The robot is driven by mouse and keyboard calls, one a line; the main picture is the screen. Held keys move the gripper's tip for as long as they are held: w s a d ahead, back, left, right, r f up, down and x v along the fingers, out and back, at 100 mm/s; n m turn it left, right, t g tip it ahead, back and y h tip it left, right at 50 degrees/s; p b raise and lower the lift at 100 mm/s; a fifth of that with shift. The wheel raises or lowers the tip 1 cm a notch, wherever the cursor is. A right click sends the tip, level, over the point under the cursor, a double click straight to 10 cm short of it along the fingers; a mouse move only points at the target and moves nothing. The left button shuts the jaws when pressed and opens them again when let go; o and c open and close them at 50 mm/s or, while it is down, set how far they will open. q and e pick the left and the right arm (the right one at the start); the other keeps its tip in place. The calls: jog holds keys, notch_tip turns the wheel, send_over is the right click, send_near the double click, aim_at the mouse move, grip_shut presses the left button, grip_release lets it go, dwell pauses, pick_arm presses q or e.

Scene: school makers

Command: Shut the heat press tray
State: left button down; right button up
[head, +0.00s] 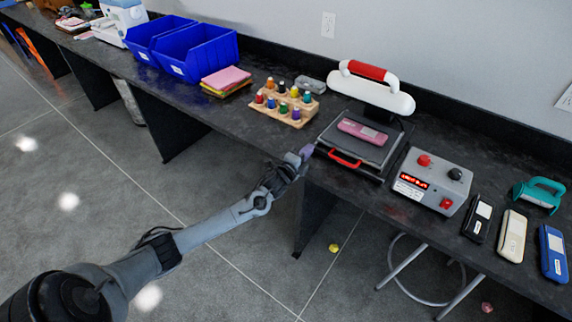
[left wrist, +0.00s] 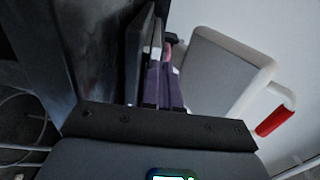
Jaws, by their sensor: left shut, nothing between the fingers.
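The heat press has a white head with a red handle (head: 370,72), raised at the back. Its flat dark tray (head: 357,147) extends in front of the head, with a red pull handle (head: 345,159) on its front edge. A pink case (head: 363,131) lies on the tray. My left gripper (head: 306,151) is shut and empty, its purple fingertips just left of the tray's front left corner; I cannot tell whether they touch. In the left wrist view the purple fingers (left wrist: 164,86) are together, with the white press head (left wrist: 240,45) beyond. My right gripper is out of view.
Open floor lies before the bench.

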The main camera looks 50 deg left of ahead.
pick_arm(q)
jog(key=s+d+f+g+p, duration=0.1)
jog(key=s+d+f+p, duration=0.15)
jog(key=s, duration=0.45)
jog(key=s+d+f+p, duration=0.1)
jog(key=s+d+f, duration=0.2)
jog(key=s, duration=0.4)
jog(key=s+d+f+n+g+h, duration=0.25)
jog(key=s+d+n+g, duration=0.2)
jog(key=s+d, duration=0.65)
jog(key=s+d+r+n+g+h, duration=0.1)
jog(key=s+d+r+n+g, duration=0.15)
jog(key=s, duration=0.25)
jog(key=s+d+r+n+g+p, duration=0.1)
jog(key=s+d+n+g, duration=0.2)
jog(key=s+d, duration=0.1)
jog(key=s+d+r+n+g+h, duration=0.1)
jog(key=s+d+r+n+g, duration=0.15)
jog(key=s+d, duration=0.2)
notch_tip(320, 180, up, 37)
jog(key=p, duration=3.8)
jog(key=shift+s+a+r+n, duration=0.15)
jog(key=shift+s+a+n, duration=0.25)
jog(key=shift+a+n, duration=0.05)
jog(key=shift+g, duration=0.25)
